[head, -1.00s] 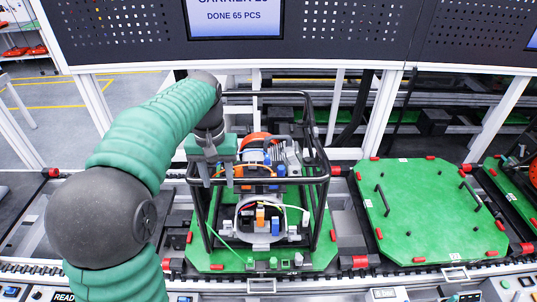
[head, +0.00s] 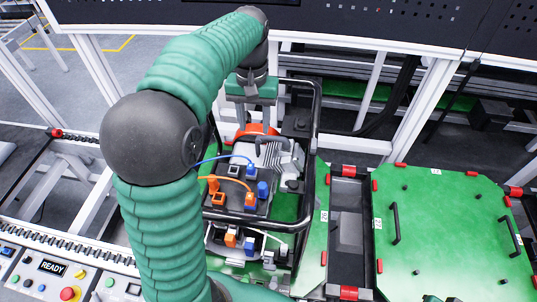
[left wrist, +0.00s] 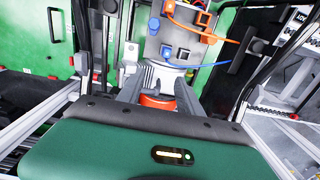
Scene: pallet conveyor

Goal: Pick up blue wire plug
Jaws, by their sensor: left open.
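The blue wire (head: 222,158) arcs over the grey connector block inside the black frame in the head view. Its blue plug (head: 250,166) seems to be at the wire's right end, small there. In the left wrist view the blue wire (left wrist: 205,65) runs beside the block, with a blue plug (left wrist: 167,51) at its near edge. My left gripper (head: 256,122) points down behind the block, apart from the plug. In the wrist view its fingers (left wrist: 158,90) are spread, with an orange-red round part visible between and beyond them. My right gripper is not in view.
Black frame bars (head: 317,130) surround the device close to my left gripper. An orange wire with orange plugs (head: 213,184) lies next to the blue wire. A green pallet (head: 450,240) with black handles is at right. A control panel (head: 65,275) is at lower left.

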